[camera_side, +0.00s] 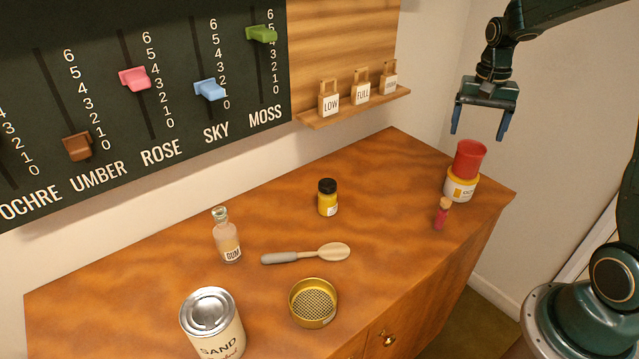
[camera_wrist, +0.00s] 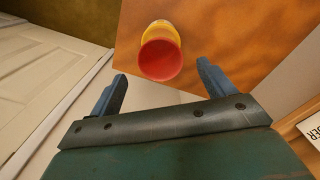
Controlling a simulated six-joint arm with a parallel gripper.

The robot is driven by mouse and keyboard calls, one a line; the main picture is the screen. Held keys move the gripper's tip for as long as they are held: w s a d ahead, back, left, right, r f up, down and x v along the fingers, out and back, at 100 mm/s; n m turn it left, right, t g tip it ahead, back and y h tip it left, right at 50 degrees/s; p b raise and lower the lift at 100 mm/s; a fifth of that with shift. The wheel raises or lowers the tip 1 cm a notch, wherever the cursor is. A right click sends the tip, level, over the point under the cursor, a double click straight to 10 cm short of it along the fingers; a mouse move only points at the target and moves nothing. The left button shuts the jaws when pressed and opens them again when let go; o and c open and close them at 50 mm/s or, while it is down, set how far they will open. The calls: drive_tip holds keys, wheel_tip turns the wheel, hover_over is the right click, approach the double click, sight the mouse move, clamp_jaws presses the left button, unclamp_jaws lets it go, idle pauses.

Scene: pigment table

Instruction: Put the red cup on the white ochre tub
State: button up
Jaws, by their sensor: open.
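The red cup (camera_side: 470,158) stands on top of the white ochre tub (camera_side: 460,187), near the right end of the wooden table. The tub is white with a yellow band and label. In the wrist view the red cup (camera_wrist: 160,60) covers most of the tub, and a yellow rim (camera_wrist: 159,26) shows beyond it. My gripper (camera_side: 479,133) is open and empty, above the cup and apart from it. Its two blue fingers also show in the wrist view (camera_wrist: 160,85), spread wide on either side below the cup.
A small corked red vial (camera_side: 442,214) stands just in front of the tub. A black-lidded yellow jar (camera_side: 328,198), a spoon (camera_side: 305,254), a gum bottle (camera_side: 227,238), a sieve (camera_side: 313,303) and a sand tin (camera_side: 212,325) stand further left. A shelf with tagged weights (camera_side: 360,92) is behind.

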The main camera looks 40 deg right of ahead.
drive_tip(key=shift+r, duration=1.35)
drive_tip(key=s+a+r+n+t, duration=0.1)
drive_tip(key=s+a+r+n, duration=0.25)
drive_tip(key=a, duration=0.35)
drive_tip(key=s+a+r+n+t, duration=0.2)
drive_tip(key=s+a+r, duration=0.1)
drive_tip(key=a+r, duration=0.25)
drive_tip(key=s+a+f+n+t, duration=0.1)
drive_tip(key=s+a+n+t, duration=0.1)
drive_tip(key=s+a+n, duration=0.3)
drive_tip(key=s+a, duration=0.4)
drive_tip(key=s, duration=0.2)
drive_tip(key=shift+n+t, duration=0.35)
drive_tip(key=shift+t, duration=0.05)
